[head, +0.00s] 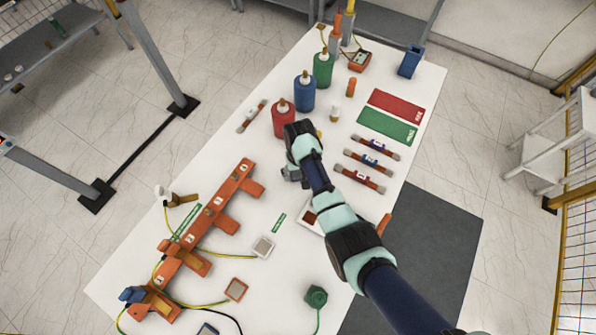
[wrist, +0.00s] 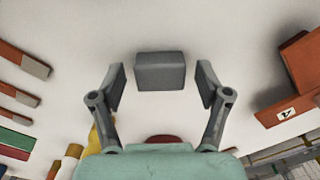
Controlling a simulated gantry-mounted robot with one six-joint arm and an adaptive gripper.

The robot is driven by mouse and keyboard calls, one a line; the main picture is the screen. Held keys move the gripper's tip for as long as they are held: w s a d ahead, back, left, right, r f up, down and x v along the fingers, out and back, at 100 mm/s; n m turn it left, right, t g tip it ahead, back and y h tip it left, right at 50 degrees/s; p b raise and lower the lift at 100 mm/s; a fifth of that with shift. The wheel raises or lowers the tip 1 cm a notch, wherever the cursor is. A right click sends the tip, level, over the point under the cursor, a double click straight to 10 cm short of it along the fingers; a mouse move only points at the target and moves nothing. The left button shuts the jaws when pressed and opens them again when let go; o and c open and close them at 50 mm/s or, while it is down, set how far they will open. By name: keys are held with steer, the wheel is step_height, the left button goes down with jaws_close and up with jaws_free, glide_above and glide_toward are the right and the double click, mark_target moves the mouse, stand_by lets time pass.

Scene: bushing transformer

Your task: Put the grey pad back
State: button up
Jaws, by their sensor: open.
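A plain grey block, which looks like the grey pad (wrist: 160,72), lies on the white table in the wrist view. My gripper (wrist: 160,85) is open, with one finger on each side of the block. A gap shows between each finger and the block, so neither appears to touch it. In the head view my gripper (head: 293,174) is over the middle of the white table; the arm and fingers largely hide the block there.
Red (head: 283,120), blue (head: 304,94) and green (head: 323,70) bushings stand behind my gripper. An orange rail (head: 212,222) with clamps runs along the left. White table shows between.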

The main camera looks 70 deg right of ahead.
mark_target(298, 174)
step_height(298, 174, up, 12)
steer(key=p, duration=0.1)
stand_by(0.5)
